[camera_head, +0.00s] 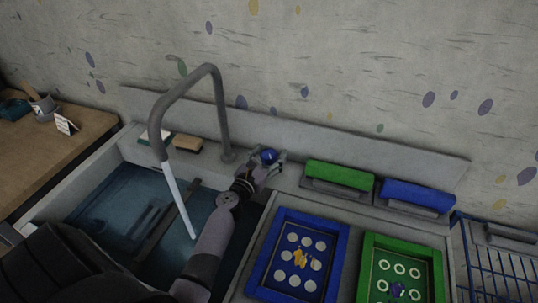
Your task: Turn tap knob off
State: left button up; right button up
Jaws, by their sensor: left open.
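The tap (180,88) is a tall grey bent spout standing behind the sink (112,195). A pale stream of water (179,200) falls from its mouth into the sink. A round blue knob (268,156) sits to the right of the tap's base. My left gripper (271,168) reaches up from the lower left and is at the knob. Its fingers are open, one on each side of the knob; I cannot tell whether they touch it. My right gripper is out of view.
A blue tray (264,273) and a green tray (364,277) lie right of the sink. Green (339,174) and blue (417,194) blocks stand behind them. A blue wire rack (502,262) is at far right. A wooden counter (52,160) is at left.

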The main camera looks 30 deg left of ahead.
pick_arm(q)
jog(key=c, duration=1.2)
